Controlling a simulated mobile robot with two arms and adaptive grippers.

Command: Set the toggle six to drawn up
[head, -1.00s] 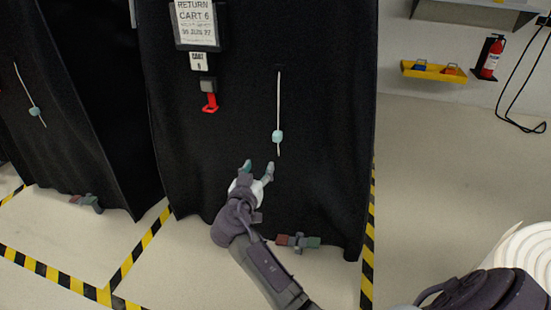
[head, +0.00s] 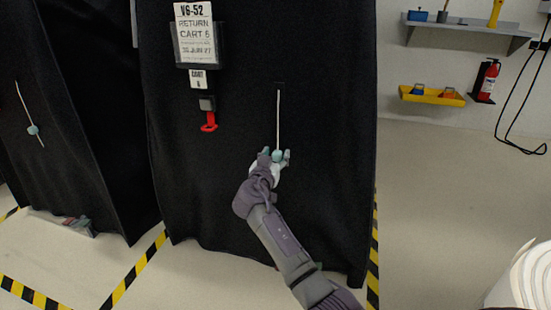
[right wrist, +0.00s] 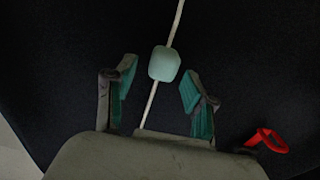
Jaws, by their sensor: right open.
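Cart 6 is under a black cover (head: 330,130) with a sign (head: 196,35) reading "RETURN CART 6". A pale cord (head: 278,115) hangs from a slot in the cover, with a light teal toggle (head: 278,156) low on it. In the right wrist view the toggle (right wrist: 164,64) sits on the cord just beyond and between the fingertips. My right gripper (head: 277,160) is at the toggle, open; its teal-padded fingers (right wrist: 160,88) straddle the cord without visibly touching the toggle. My left gripper is not in view.
A red clip (head: 208,121) hangs left of the cord and shows in the right wrist view (right wrist: 268,140). Another covered cart with its own cord toggle (head: 33,129) stands at left. Yellow-black tape (head: 135,270) marks the floor. A fire extinguisher (head: 487,80) is at right.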

